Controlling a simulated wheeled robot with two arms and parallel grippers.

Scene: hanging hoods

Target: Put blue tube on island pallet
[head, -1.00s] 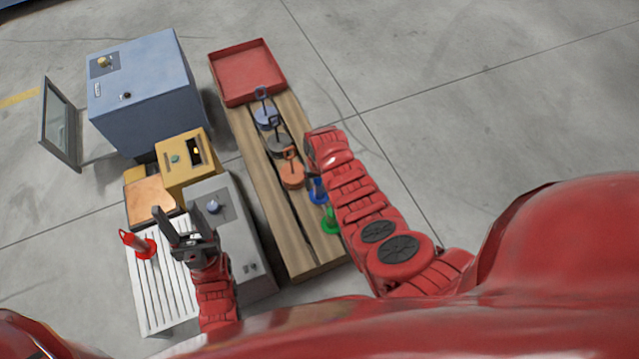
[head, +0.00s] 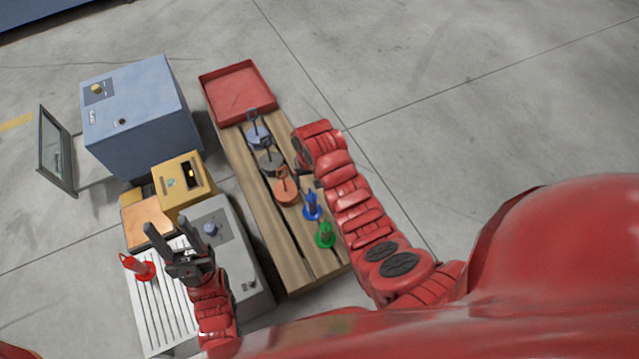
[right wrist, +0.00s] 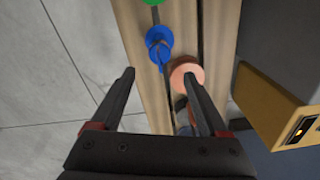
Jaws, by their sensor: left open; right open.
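The blue tube (head: 311,207) stands on the slatted wooden pallet (head: 292,262), between the orange-based piece and the green one. It also shows in the right wrist view (right wrist: 158,45), beyond and between the fingertips of my right gripper (right wrist: 158,76). That gripper is open and empty; in the head view it is mostly hidden by my right arm. My left gripper (head: 170,232) is open and empty above the white ribbed surface, right of the red cone-like piece (head: 138,267).
A green piece (head: 325,234), an orange-based piece (head: 286,192), a grey one (head: 270,162) and a blue-grey one (head: 257,136) stand on the pallet. A red tray (head: 236,91) is at its far end. Blue (head: 140,110) and yellow (head: 182,187) machines stand left.

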